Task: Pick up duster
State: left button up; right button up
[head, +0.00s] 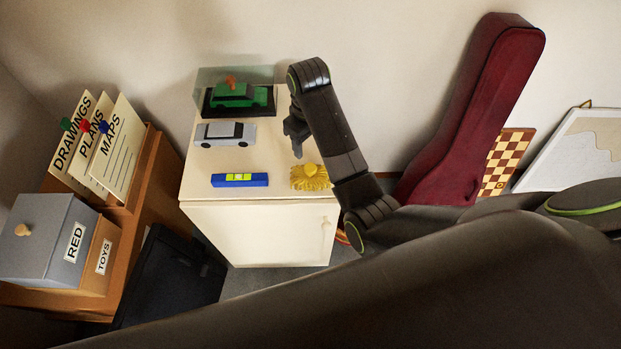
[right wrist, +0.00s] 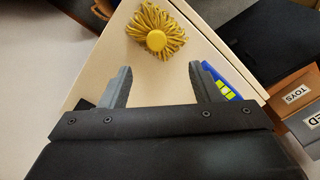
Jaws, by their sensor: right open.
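The yellow duster (head: 310,176) lies on the front right part of the cream cabinet top (head: 270,155). It has a fringe and a round yellow knob. My right gripper (head: 296,146) is above the cabinet top, a little behind the duster in the head view. In the right wrist view the duster (right wrist: 155,32) lies ahead of the open fingers (right wrist: 160,80), apart from them and roughly in line with the gap. Nothing is between the fingers. My left gripper does not show.
A blue level (head: 239,180) lies left of the duster. A grey toy car (head: 225,134) and a green car in a clear case (head: 238,95) stand behind. A red instrument case (head: 470,110) leans right of the cabinet. A grey box (head: 45,240) stands at left.

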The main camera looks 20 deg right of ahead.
aim_at(310, 167)
notch_tip(310, 167, down, 8)
jog(key=shift+f+p, duration=0.1)
jog(key=shift+p, duration=0.5)
jog(key=shift+w+d+f+p, duration=0.15)
jog(key=shift+f+p, duration=0.1)
jog(key=shift+f, duration=0.85)
jog(key=shift+w+d+f+p, duration=0.1)
jog(key=shift+f+p, duration=0.15)
jog(key=shift+f, duration=1.4)
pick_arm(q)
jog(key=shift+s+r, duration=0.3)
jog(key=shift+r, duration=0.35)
pick_arm(e)
jog(key=c, duration=1.1)
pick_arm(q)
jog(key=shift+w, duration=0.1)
pick_arm(e)
jog(key=shift+r, duration=0.15)
